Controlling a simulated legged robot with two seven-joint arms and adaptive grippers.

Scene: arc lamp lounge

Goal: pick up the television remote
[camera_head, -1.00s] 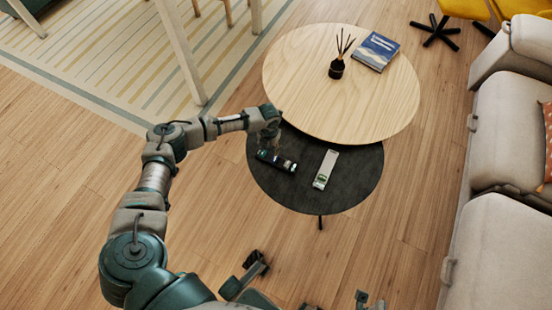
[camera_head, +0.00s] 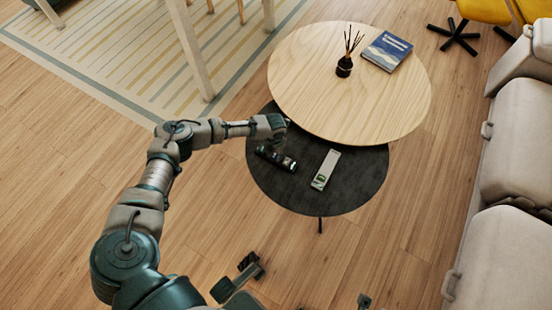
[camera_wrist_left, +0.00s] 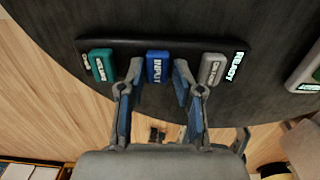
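A slim black bar-shaped handset (camera_head: 276,158) lies on the low dark round table (camera_head: 322,203). In the left wrist view the black handset (camera_wrist_left: 125,47) has raised teal, blue (camera_wrist_left: 158,66) and grey keys with white lettering. A pale slim device (camera_head: 326,169) with a green patch lies to its right, cut off in the wrist view (camera_wrist_left: 305,76). I cannot tell for certain which is the television remote. My left gripper (camera_head: 281,134) is at the black handset's far side; in the wrist view its fingers (camera_wrist_left: 157,78) are apart, framing the blue key, with nothing held. Contact is unclear.
The higher pale wood tabletop (camera_head: 350,95) overlaps the dark table's back and holds a reed diffuser (camera_head: 345,66) and a blue book (camera_head: 387,51). A grey sofa (camera_head: 516,155) stands on the right.

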